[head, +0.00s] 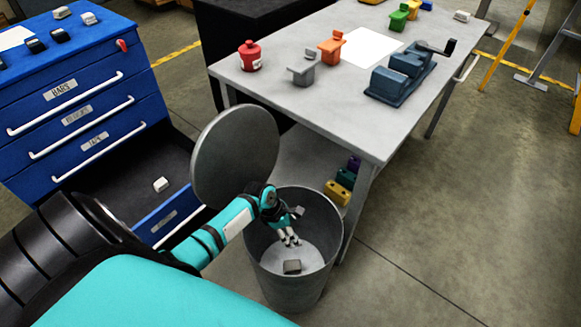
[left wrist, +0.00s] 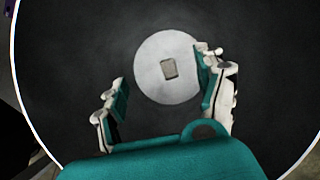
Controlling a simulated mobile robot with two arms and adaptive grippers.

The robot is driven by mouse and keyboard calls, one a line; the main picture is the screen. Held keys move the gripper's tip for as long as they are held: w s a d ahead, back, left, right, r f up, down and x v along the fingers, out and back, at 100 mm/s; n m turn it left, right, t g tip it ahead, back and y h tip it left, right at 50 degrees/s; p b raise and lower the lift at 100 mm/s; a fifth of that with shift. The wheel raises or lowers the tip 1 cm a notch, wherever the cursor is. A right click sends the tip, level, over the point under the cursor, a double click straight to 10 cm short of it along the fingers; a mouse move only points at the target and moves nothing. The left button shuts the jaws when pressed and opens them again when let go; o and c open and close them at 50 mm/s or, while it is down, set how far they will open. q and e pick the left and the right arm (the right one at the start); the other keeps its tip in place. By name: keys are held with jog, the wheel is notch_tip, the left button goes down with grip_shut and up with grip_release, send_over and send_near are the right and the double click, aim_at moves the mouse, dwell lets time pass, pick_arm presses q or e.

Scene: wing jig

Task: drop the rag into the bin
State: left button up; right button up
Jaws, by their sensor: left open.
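The grey metal bin (head: 290,285) stands on the floor with its round lid (head: 236,158) tipped up at its left side. My left gripper (head: 290,238) is over the bin's mouth, pointing down into it, open and empty. A small grey-brown folded piece, apparently the rag (head: 292,266), lies on the bin's pale bottom, apart from the fingers. In the left wrist view the rag (left wrist: 169,69) shows on the round bottom (left wrist: 150,88), beyond the open fingers of the left gripper (left wrist: 160,95). My right gripper is in neither view.
A grey workbench (head: 300,100) with a red pot (head: 250,55), coloured fixtures and a blue vise (head: 402,72) stands behind the bin. A blue drawer cabinet (head: 75,95) has its low drawer open at left. The floor (head: 450,220) at right is clear.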

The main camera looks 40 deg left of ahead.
pick_arm(q)
jog(key=v, duration=1.2)
